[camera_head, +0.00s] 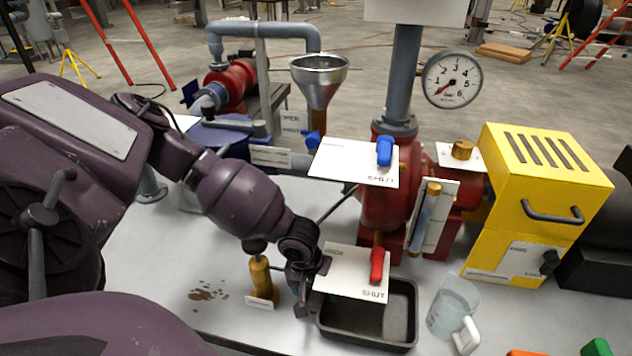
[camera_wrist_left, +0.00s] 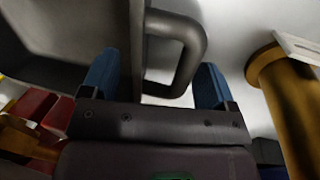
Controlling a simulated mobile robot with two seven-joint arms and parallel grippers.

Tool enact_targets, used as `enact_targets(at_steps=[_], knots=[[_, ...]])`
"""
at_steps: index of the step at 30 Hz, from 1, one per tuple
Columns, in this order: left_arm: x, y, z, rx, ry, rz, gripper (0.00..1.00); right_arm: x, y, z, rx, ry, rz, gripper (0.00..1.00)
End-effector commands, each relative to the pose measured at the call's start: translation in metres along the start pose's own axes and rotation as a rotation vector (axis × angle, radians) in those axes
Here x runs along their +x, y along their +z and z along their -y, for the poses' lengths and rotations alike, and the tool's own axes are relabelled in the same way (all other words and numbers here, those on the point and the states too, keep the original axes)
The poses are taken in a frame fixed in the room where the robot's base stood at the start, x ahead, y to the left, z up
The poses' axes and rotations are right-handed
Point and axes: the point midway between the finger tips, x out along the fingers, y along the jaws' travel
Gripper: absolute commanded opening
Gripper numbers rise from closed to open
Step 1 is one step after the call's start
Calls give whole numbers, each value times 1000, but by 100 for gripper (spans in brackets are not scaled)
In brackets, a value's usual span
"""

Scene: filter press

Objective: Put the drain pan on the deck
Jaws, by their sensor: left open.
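The drain pan (camera_head: 400,312), a black rectangular tray, rests on the white-grey deck (camera_head: 240,325) below the red pump. My left gripper (camera_head: 303,292) is at the pan's left end, pointing down, partly hidden by its wrist. In the left wrist view my left gripper (camera_wrist_left: 153,82) is open. The pan's dark looped handle (camera_wrist_left: 188,50) stands between its two blue-padded fingers, with gaps visible, and the pan wall (camera_wrist_left: 60,35) is at upper left. My right gripper is not in view.
A brass post (camera_head: 260,278) stands just left of my gripper; it also shows in the wrist view (camera_wrist_left: 290,105). A red-handled valve (camera_head: 377,265) and white label plate hang over the pan. A clear jug (camera_head: 452,305) stands close right of it. The deck's front left is clear except brown spots.

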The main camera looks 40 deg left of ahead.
Motion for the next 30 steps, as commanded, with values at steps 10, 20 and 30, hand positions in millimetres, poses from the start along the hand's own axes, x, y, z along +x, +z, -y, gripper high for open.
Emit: enact_targets(at_steps=[10,20,30], knots=[[-49,-2,-2,1,5,-11,81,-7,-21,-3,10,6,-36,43],[-106,-1,-1,1,3,-6,81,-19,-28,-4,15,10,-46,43],[-121,0,0,1,-1,0,81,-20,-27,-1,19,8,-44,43]])
